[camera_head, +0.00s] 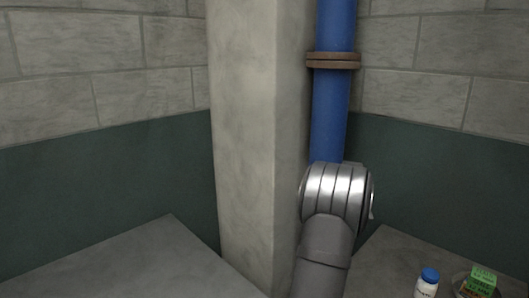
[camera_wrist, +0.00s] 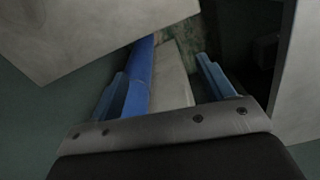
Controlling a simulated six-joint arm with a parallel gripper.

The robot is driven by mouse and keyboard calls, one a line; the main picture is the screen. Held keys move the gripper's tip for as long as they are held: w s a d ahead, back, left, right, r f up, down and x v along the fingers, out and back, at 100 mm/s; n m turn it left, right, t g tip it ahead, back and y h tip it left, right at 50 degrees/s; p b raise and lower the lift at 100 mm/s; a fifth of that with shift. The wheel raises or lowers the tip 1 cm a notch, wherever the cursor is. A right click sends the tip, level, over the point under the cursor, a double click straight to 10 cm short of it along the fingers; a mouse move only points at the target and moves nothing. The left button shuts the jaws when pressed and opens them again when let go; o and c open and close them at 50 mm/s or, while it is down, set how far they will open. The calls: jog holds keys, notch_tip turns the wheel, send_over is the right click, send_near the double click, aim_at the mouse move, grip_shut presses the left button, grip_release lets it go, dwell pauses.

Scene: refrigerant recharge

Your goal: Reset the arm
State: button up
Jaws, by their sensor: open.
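My gripper (camera_wrist: 166,80) shows in the wrist view with its two blue fingers spread apart. It is open, and I see nothing held between the fingers. Beyond it, a blue pipe (camera_wrist: 140,75) and a pale pillar (camera_wrist: 172,75) show in the gap between the fingers; whether the fingers touch anything is not clear. In the head view, my arm rises at the lower right in front of the pillar and pipe, and its silver joint hides the gripper.
In the head view, the concrete pillar (camera_head: 243,130) stands in the corner, with the blue pipe (camera_head: 331,100) and its brown flange (camera_head: 333,61) beside it. A white bottle with a blue cap (camera_head: 427,284) and a green-labelled item (camera_head: 483,280) are at the lower right. The left grey surface (camera_head: 140,265) is bare.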

jog(key=w+a+n, duration=0.1)
jog(key=w+a, duration=0.2)
jog(key=a, duration=0.5)
jog(key=shift+w, duration=0.2)
jog(key=shift+r, duration=0.1)
jog(key=s+d+m, duration=0.1)
jog(key=s+d, duration=0.4)
jog(key=d, duration=0.4)
jog(key=s+d+m, duration=0.1)
jog(key=s+d, duration=0.4)
jog(key=d, duration=0.4)
jog(key=shift+d+f+m, duration=0.15)
jog(key=shift+f+m, duration=0.1)
jog(key=shift+m, duration=0.15)
jog(key=shift+w, duration=0.1)
